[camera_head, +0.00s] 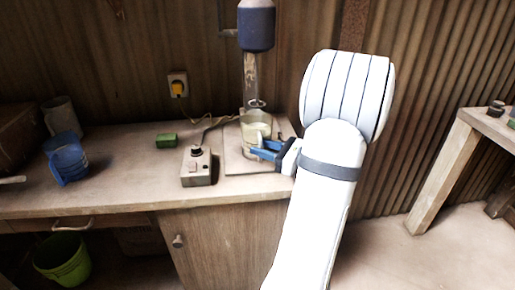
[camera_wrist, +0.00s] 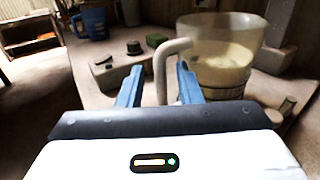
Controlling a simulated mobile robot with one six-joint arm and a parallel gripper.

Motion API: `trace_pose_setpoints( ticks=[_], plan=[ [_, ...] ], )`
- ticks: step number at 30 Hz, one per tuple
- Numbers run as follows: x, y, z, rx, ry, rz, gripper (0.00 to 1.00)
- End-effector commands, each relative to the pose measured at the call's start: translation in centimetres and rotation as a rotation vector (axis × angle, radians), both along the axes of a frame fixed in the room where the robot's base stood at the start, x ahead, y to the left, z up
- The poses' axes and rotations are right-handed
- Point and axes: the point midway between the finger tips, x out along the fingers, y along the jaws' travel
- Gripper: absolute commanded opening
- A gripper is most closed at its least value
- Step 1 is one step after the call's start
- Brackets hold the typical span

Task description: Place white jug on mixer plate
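The white jug (camera_head: 255,125), see-through with pale contents, stands upright under the mixer (camera_head: 256,28), over the mixer plate (camera_head: 233,162). In the wrist view the jug (camera_wrist: 222,50) is at the upper right, its pale curved handle (camera_wrist: 161,72) toward me. My gripper (camera_head: 264,150) has blue fingers and reaches the jug from the right in the head view. In the wrist view my gripper (camera_wrist: 159,72) is open, with the handle between its fingers and gaps at both sides. The mixer's lower end is at the jug's mouth.
A grey control box (camera_head: 197,167) with a black knob sits left of the plate, with a green block (camera_head: 166,140) behind it. A blue jug (camera_head: 65,158) and a grey container (camera_head: 61,115) stand at the left. The bench front between them is clear.

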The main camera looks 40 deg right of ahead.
Motion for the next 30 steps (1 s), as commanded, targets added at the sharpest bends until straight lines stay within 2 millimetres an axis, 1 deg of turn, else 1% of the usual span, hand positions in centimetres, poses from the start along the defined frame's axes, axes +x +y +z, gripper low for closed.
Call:
trace_pose_setpoints(
  ticks=[6,12,15,18,23,26,29,30],
  plan=[
    [-4.1,-2.0,0.0,0.0,0.0,-0.007,0.32],
    [-7.7,-3.6,0.0,0.001,0.0,-0.006,0.32],
    [-8.9,-4.2,0.0,0.0,0.0,-0.004,0.32],
    [-9.6,-4.5,0.0,0.0,0.0,-0.004,0.32],
    [-10.0,-4.6,0.0,0.0,0.0,-0.001,0.32],
    [-9.5,-3.7,0.0,-0.018,0.012,0.026,0.32],
    [-8.0,-0.6,-0.2,-0.087,0.054,0.126,0.32],
    [-7.3,1.3,-0.3,-0.133,0.077,0.189,0.32]
  ],
)
